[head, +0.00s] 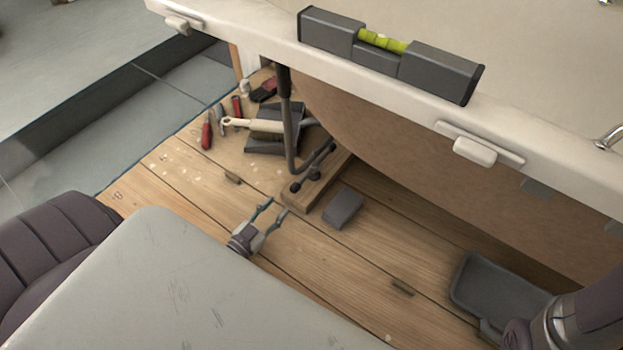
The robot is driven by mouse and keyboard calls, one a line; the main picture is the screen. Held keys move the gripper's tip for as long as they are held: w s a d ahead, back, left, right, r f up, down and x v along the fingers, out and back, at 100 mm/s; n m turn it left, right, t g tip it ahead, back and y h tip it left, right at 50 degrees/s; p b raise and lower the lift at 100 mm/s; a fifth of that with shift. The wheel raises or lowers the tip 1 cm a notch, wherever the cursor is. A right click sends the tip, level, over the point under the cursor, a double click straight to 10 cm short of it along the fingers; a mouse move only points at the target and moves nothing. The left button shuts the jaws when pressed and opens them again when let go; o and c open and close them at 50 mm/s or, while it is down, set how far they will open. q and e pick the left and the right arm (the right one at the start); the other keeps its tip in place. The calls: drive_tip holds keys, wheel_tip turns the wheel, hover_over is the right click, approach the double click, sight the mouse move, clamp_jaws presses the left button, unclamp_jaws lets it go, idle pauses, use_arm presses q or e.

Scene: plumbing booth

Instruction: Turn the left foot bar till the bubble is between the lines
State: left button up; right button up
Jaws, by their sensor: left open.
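A dark grey spirit level (390,55) lies on the white rim of the tub. Its yellow-green vial (383,41) faces up; the bubble is too small to place against the lines. Below the rim, a dark upright leg (287,120) reaches down to a wooden block (318,185). A dark foot bar (318,158) with round ends sits at the foot of the leg, above the block. My left gripper (272,211) is open and empty over the floorboards, in front of the block and apart from the bar. My right gripper is not seen; only part of that arm shows at lower right.
A grey block (343,208) lies right of the wooden block. A dark tray (497,291) lies at lower right. The tub rim (540,160) overhangs the floor. Boards at left are clear.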

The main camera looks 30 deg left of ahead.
sight(305, 175)
use_arm(q)
drive_tip(key=shift+w+f, duration=0.3)
drive_tip(key=shift+w, duration=0.2)
drive_tip(key=w+b, duration=0.2)
drive_tip(key=w, duration=0.2)
drive_tip(key=w+b, duration=0.3)
drive_tip(key=w, duration=0.1)
drive_tip(key=w+d+b, duration=0.1)
drive_tip(key=w+b, duration=0.1)
drive_tip(key=w, duration=0.2)
drive_tip(key=shift+w+r+b, duration=0.1)
drive_tip(key=shift+w+b, duration=0.25)
drive_tip(key=shift+w, duration=0.15)
clamp_jaws()
